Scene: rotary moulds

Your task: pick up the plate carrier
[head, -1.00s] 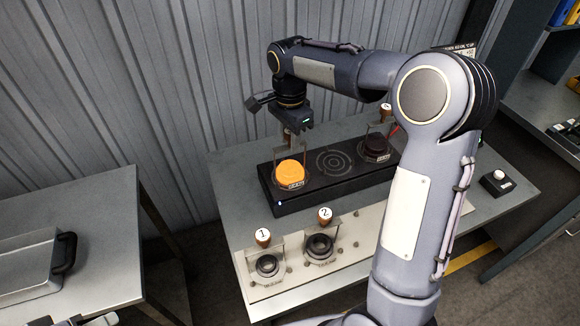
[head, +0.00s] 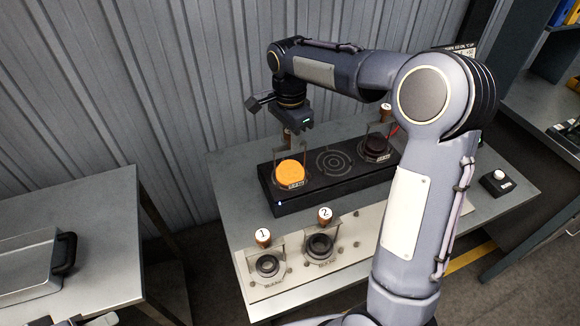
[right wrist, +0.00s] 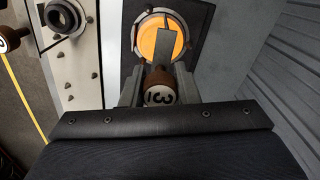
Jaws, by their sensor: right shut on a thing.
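A plate carrier with an orange disc (head: 291,172) stands at the left end of a black base (head: 332,190). Its brown knob, marked 3 (right wrist: 159,92), shows between my right fingers in the right wrist view, where the orange disc (right wrist: 160,40) lies beyond it. My right gripper (head: 290,132) is above this carrier, shut on the knob. The carrier still appears seated on the base; I cannot see a gap below it. A small piece of what looks like my left gripper (head: 88,321) shows at the bottom left edge; its fingers are cut off.
Carriers marked 1 (head: 267,264) and 2 (head: 319,246) stand on a pale board (head: 340,268) in front. Another carrier with a dark disc (head: 376,146) is at the base's right end, close to my right arm. A ringed spot (head: 333,161) between is empty. A corrugated wall (head: 180,90) stands behind.

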